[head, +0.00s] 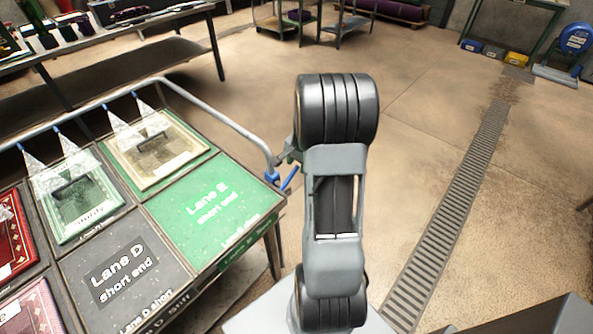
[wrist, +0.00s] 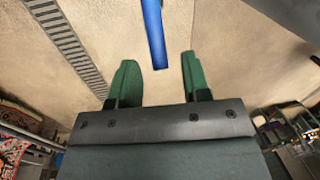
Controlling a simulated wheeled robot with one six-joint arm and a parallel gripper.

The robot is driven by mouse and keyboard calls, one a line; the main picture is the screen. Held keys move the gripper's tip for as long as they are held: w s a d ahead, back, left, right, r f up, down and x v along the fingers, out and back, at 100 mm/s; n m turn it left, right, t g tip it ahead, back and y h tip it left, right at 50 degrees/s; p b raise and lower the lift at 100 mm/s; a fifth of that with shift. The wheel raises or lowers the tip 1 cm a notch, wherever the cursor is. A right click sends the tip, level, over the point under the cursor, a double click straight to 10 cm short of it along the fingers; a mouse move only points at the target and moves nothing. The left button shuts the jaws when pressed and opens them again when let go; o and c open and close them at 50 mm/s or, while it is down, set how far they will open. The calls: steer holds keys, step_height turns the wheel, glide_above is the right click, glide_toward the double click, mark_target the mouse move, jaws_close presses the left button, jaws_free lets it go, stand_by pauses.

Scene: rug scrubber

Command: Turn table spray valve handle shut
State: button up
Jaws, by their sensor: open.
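The blue valve handle (head: 290,179) is a short slanted lever by the right-hand bend of the grey spray pipe (head: 222,119), at the table's far right corner. In the wrist view a blue bar (wrist: 153,28), which looks like this handle, comes down from the top edge. Its lower end shows between my gripper's two green fingertips (wrist: 159,58). The fingers are apart, with floor visible on both sides of the bar. In the head view my arm hides most of the gripper.
The table's lanes hold small rugs (head: 160,149) under spray from blue nozzles; the green Lane E panel (head: 212,212) is bare. A workbench (head: 110,45) stands behind. Open floor with a drain grate (head: 450,225) lies to the right.

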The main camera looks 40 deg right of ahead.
steer(key=shift+w+a+f, duration=0.1)
steer(key=shift+w+f, duration=0.1)
steer(key=shift+f, duration=0.85)
steer(key=shift+w+a+f, duration=0.1)
steer(key=shift+w+f, duration=0.05)
steer(key=shift+f, duration=0.85)
jaws_close()
steer(key=shift+d, duration=0.1)
